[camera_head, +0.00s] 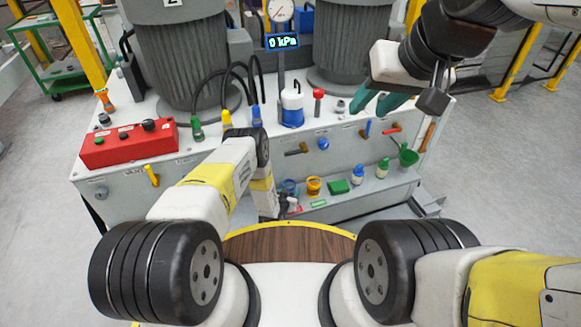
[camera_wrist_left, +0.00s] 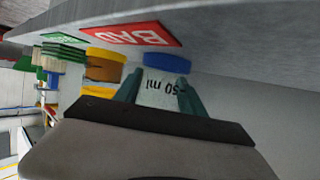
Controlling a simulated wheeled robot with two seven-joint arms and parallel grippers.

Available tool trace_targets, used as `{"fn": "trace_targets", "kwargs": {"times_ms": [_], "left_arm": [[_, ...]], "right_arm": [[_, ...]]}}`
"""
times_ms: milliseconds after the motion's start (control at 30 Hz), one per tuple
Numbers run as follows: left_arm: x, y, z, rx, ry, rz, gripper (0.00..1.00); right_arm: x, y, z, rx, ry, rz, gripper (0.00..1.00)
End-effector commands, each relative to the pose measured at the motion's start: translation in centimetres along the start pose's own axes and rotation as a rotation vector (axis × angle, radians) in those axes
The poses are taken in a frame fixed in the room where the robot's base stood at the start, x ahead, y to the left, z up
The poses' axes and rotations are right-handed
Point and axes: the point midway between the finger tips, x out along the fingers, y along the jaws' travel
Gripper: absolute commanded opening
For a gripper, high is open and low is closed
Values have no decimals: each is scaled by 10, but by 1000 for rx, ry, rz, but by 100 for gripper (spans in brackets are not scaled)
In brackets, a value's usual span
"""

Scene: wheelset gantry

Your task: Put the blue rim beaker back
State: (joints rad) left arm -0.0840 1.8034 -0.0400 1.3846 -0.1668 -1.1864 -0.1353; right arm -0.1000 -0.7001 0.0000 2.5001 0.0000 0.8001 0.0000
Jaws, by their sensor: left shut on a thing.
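The blue rim beaker (camera_wrist_left: 167,63) shows in the left wrist view, with a blue rim and a pale body marked "50 ml". My left gripper (camera_wrist_left: 158,90) has its two teal fingers on either side of the pale body and is shut on it. In the head view the beaker (camera_head: 290,186) is small at the left of the low front shelf (camera_head: 335,206), with my left wrist close in front of it. I cannot tell whether its base touches the shelf. My right gripper (camera_head: 379,103) is open and empty above the bench's right side.
A red "BAD" sign (camera_wrist_left: 140,36) is close by. A red control box (camera_head: 128,142) sits on the bench at left.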

Motion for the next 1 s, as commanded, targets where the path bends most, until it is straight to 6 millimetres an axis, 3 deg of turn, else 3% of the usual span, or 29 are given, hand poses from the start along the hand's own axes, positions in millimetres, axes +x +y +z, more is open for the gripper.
{"fn": "trace_targets", "kwargs": {"times_ms": [33, 133, 567, 1000], "left_arm": [[0, 0, 1, 0, -1, 0, 51], [0, 0, 1, 0, -1, 0, 69], [-6, 0, -1, -1, -2, 0, 69], [-92, 0, -1, -1, -4, 0, 69]], "right_arm": [[0, 0, 0, 0, 0, 0, 36], [0, 0, 0, 0, 0, 0, 36], [0, 0, 0, 0, 0, 0, 36], [0, 0, 0, 0, 0, 0, 36]]}}
